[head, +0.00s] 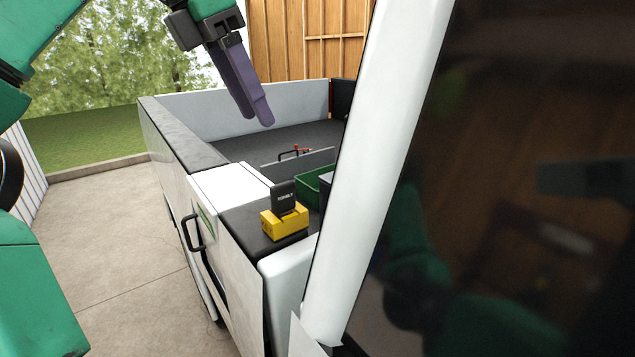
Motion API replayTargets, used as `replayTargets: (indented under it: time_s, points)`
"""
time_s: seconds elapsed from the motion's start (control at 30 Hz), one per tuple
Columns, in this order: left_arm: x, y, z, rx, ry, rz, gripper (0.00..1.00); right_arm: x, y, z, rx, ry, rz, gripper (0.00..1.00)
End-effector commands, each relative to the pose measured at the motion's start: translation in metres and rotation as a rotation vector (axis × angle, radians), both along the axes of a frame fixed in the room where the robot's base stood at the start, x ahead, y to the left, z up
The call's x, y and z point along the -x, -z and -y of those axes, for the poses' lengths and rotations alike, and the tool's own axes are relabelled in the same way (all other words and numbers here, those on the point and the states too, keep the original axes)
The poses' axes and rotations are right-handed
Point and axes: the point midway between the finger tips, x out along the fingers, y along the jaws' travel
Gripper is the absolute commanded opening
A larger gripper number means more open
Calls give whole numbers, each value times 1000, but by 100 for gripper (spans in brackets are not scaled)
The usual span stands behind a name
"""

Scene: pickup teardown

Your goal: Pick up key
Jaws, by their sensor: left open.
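A dark upright tab with light lettering (283,196), which looks like the key's head, stands in a yellow block (285,223). The block sits on the dark top of the pickup's side, left of the white pillar. Any lower part of the key is hidden in or behind the block. My left gripper (257,118) hangs in the upper middle, with purple fingers pointing down. It is open and empty, and appears above and apart from the block in the picture. My right gripper is not in view.
The white pillar (375,180) and dark glass (530,190) fill the right side. A green bin (309,186) lies behind the yellow block. A white box-like panel (228,183) and a black handle (191,233) are to its left. The concrete floor (115,225) is clear.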

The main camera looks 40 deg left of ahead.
Motion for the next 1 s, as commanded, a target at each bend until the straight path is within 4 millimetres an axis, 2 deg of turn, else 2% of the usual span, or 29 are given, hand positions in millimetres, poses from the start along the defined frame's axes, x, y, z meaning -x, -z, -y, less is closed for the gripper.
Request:
replayTargets:
  time_s: [0.13, 0.3, 0.4, 0.57, 0.7, 0.93, 0.97, 1.0]
  points:
    - [-9, 28, 3, 2, 6, -3, 54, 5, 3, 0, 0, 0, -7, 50]
    - [-25, 67, 9, 4, 5, -2, 54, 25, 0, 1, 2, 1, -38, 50]
    - [-30, 81, 10, 3, 3, -1, 54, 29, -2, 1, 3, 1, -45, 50]
    - [-37, 101, 17, 5, 5, -2, 54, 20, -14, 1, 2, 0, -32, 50]
    - [-45, 125, 20, 4, 3, 0, 54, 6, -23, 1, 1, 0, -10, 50]
    - [-47, 133, 21, 2, 0, 0, 54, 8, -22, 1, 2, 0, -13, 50]
    - [-47, 133, 21, 2, 0, 0, 50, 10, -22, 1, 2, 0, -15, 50]
    - [-47, 133, 21, 2, 0, 0, 35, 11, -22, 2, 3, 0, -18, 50]
